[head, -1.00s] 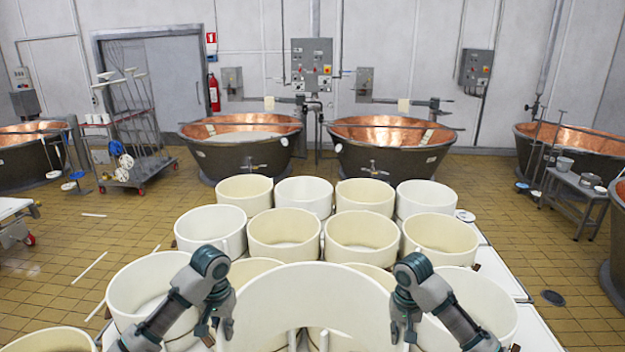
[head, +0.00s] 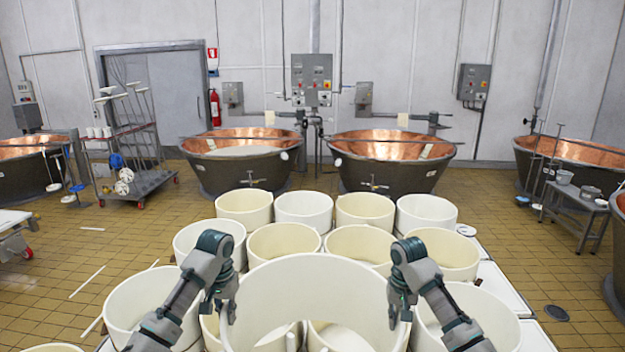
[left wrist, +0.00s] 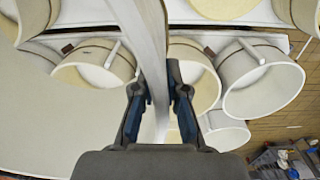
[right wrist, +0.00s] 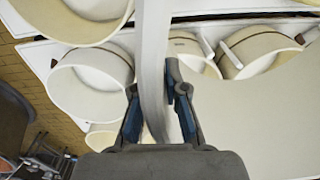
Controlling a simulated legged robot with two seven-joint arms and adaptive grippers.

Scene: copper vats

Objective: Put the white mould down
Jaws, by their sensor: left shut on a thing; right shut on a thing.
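The white mould (head: 312,283) is a large open ring at the front middle of the head view. I hold it between my two grippers, above other moulds. My left gripper (head: 228,308) is shut on its left wall, and my right gripper (head: 398,312) is shut on its right wall. In the left wrist view the wall (left wrist: 153,60) runs between the fingers (left wrist: 160,100). The right wrist view shows the same wall grip (right wrist: 155,60) with its fingers (right wrist: 160,100). The mould's lower edge and whether it touches anything below are hidden.
Several similar white and cream moulds stand in rows on the white table (head: 505,285), close behind and beside the held one. Copper vats (head: 242,155) stand further back. A wheeled rack (head: 135,150) is at the left, and a small grey table (head: 575,200) at the right.

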